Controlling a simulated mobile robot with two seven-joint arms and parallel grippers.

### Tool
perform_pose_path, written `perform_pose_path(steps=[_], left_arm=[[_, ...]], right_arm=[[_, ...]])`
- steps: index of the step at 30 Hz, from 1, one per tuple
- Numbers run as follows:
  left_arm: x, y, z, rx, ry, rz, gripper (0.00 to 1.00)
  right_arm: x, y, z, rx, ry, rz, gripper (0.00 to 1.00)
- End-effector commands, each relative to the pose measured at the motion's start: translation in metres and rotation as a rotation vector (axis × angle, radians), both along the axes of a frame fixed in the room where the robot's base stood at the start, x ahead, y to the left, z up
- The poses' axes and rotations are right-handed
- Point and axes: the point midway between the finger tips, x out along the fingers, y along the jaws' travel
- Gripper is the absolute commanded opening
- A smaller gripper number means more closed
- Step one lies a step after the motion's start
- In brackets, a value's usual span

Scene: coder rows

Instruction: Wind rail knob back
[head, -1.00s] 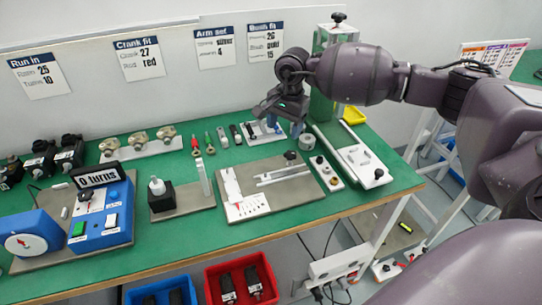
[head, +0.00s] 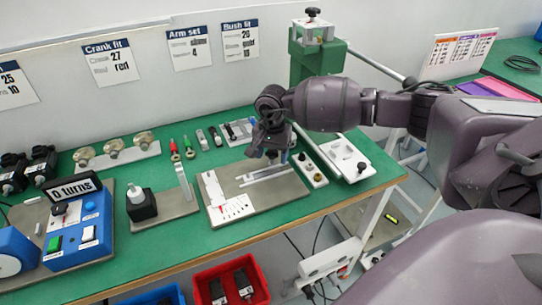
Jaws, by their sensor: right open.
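The rail fixture is a grey plate (head: 245,205) on the green bench, with a pale metal rail (head: 262,176) across it and a white scale card (head: 228,205) at its left. My right gripper (head: 273,158) points down over the far right end of the rail, its arm coming in from the right. It is open. The dark rail knob is at that end, hidden or merged with the dark fingers, so I cannot tell whether they touch it or stand around it. My left gripper is out of view.
A white block with black knobs (head: 312,170) and a white plate (head: 345,158) lie close right of the gripper. A green press (head: 315,55) stands behind. Left are a black block with white knob (head: 141,204) and a blue counter box (head: 80,235). A red bin (head: 232,283) is below.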

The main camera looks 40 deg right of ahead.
Motion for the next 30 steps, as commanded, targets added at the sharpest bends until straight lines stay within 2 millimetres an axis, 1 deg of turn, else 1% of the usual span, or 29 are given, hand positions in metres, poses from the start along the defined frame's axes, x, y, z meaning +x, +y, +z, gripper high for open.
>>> perform_pose_path(steps=[1,4,13,21,23,30], left_arm=[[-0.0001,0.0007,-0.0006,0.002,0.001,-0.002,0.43],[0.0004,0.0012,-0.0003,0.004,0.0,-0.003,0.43],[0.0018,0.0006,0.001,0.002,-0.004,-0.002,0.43],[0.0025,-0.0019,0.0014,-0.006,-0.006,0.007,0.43],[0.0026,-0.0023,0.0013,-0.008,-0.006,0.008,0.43],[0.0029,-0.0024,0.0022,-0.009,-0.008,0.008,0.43]], right_arm=[[-0.0002,0.0003,-0.0046,0.0,0.001,0.0,0.65],[-0.0001,0.0004,-0.0081,0.0,0.0,0.0,0.65],[0.0,0.0004,-0.0087,0.001,-0.001,0.0,0.65],[0.0,0.0003,-0.0085,0.001,-0.001,0.0,0.23],[0.0,0.0002,-0.0085,0.001,-0.001,0.0,0.16],[0.0001,0.0002,-0.0081,0.0,-0.001,-0.021,0.16]])
